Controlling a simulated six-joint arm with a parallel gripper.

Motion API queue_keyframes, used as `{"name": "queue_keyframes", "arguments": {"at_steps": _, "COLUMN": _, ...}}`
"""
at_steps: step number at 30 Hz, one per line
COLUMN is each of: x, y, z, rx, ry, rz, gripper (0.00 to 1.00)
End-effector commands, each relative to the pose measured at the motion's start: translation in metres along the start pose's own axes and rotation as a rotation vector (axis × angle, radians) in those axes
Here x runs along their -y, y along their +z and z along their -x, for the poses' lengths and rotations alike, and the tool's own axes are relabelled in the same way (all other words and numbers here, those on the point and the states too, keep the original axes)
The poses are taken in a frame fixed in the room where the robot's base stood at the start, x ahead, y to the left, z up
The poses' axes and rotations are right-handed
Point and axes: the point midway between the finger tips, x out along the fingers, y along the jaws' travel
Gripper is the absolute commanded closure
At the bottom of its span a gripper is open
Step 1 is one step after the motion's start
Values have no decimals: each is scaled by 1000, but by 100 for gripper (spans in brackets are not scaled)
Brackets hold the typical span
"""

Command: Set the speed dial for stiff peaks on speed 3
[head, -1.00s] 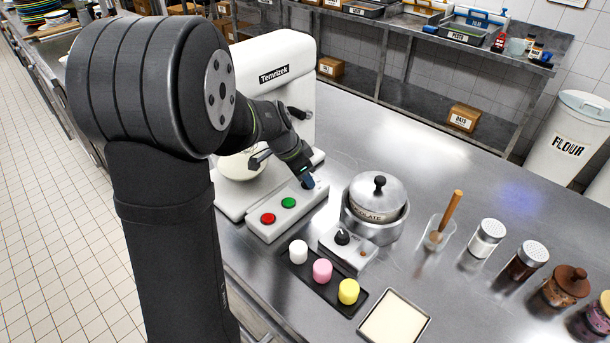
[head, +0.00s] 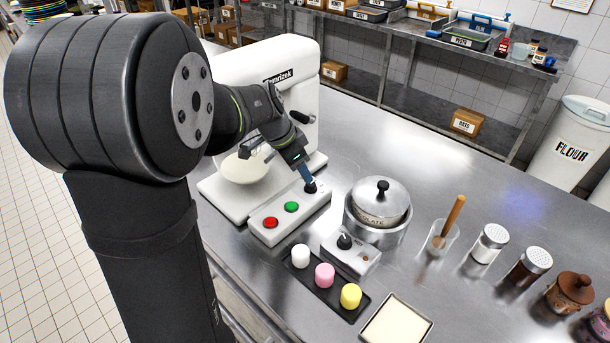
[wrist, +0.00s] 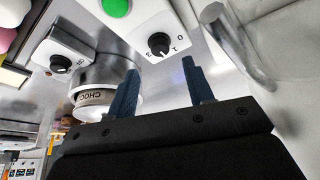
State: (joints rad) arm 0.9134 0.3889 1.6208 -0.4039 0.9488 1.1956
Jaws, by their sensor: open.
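The white stand mixer (head: 290,85) has a control base with a black speed dial (head: 311,187) at its far right end. In the wrist view the dial (wrist: 158,43) shows printed figures 0, 1 and 3 around it; which figure its pointer marks is too small to tell. My gripper (head: 305,174) is just above the dial in the head view. In the wrist view its two blue fingers (wrist: 160,82) stand apart with nothing between them, and the dial shows beyond the tips, clear of both.
The base also carries a green button (head: 291,207) and a red button (head: 270,222). A small box with a black knob (head: 345,242) and a lidded pot (head: 378,200) stand close to the right. A black tray (head: 322,304) holds white, pink and yellow pieces.

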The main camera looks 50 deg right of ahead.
Motion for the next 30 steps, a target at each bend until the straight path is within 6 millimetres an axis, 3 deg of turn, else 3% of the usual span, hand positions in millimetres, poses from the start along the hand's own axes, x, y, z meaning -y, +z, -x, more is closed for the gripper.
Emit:
{"name": "queue_keyframes", "arguments": {"at_steps": 6, "x": 0, "y": 0, "z": 16, "rx": 1, "ry": 0, "rz": 1, "gripper": 53}}
{"name": "queue_keyframes", "arguments": {"at_steps": 17, "x": -2, "y": -1, "z": 16, "rx": 8, "ry": -1, "rz": 17, "gripper": 53}}
{"name": "queue_keyframes", "arguments": {"at_steps": 23, "x": -15, "y": -11, "z": 20, "rx": 68, "ry": -21, "rz": 180, "gripper": 53}}
{"name": "queue_keyframes", "arguments": {"at_steps": 30, "x": -36, "y": -25, "z": 30, "rx": 158, "ry": -111, "rz": 493, "gripper": 53}}
